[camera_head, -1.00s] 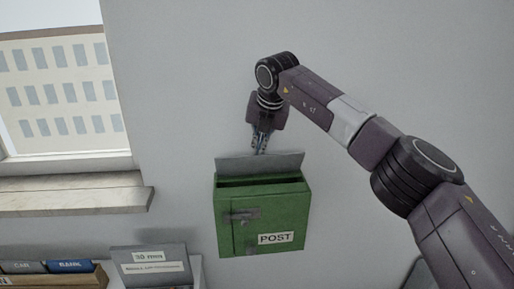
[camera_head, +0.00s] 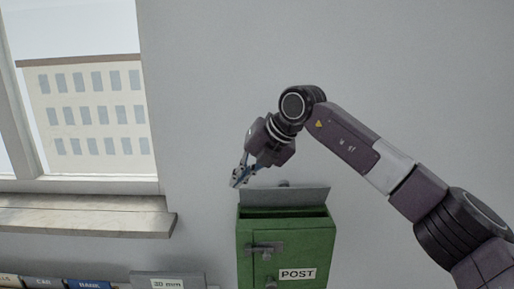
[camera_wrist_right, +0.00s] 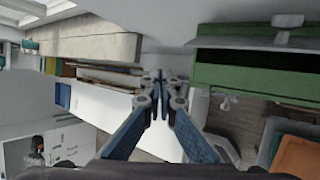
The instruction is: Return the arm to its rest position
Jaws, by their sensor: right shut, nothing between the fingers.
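My right gripper (camera_head: 240,176) is shut and empty, above and to the left of the green post box in the head view. Its fingertips also show in the right wrist view (camera_wrist_right: 161,78), closed together. The green post box (camera_head: 290,245) hangs on the wall, with its grey lid raised (camera_head: 285,197) and its slot open. It shows in the right wrist view (camera_wrist_right: 255,78) at the upper right, apart from the fingers. My left gripper is in neither view.
A window sill (camera_head: 85,215) juts out at the left of the head view. Below it stand labelled folders (camera_head: 88,284) and a grey box marked 30 mm (camera_head: 167,281).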

